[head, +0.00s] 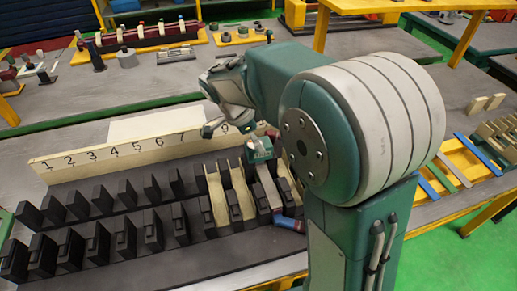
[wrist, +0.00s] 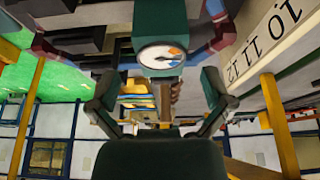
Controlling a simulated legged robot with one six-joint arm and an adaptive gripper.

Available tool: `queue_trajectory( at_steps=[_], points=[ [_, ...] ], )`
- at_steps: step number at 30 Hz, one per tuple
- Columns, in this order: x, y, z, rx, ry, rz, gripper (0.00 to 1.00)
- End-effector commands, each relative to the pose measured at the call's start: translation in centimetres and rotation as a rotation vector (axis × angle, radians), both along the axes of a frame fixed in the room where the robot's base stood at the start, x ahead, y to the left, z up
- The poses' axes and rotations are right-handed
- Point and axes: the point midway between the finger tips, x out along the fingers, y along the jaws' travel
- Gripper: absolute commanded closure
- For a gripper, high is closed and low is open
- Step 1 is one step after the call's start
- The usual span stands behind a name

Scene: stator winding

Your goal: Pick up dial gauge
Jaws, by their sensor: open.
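The dial gauge (head: 260,149) is a small green block with a round face. In the head view it is over the right part of the slotted black fixture, near the right end of the number board. In the wrist view the gauge (wrist: 160,54) shows its white dial with blue and orange marks, centred beyond my fingers. My gripper (head: 231,128) is just above and left of the gauge in the head view. In the wrist view my gripper (wrist: 158,88) is open, one finger to each side. I cannot tell whether either finger touches the gauge.
The black fixture (head: 150,262) has rows of upright teeth; some slots at right hold cream liners (head: 216,200). A numbered board (head: 110,158) stands behind it. A yellow tray (head: 470,160) with coloured strips is at right.

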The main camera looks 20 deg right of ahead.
Motion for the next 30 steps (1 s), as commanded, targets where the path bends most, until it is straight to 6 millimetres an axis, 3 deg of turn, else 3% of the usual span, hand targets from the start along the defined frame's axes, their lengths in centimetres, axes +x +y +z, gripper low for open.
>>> queue_trajectory(
  at_steps=[7, 16, 17, 22, 23, 30],
  points=[
    [0.3, -1.1, -3.6, -0.001, 0.004, -0.001, 0.00],
    [0.3, -1.3, -4.2, 0.000, 0.001, 0.001, 0.00],
    [0.3, -1.3, -4.2, 0.000, 0.001, 0.001, 0.09],
    [0.3, -1.3, -4.2, 0.000, 0.002, 0.000, 0.85],
    [0.3, -1.3, -4.2, 0.000, 0.002, 0.000, 0.88],
    [0.3, -1.3, -4.2, 0.000, 0.002, 0.000, 0.88]
  ],
)
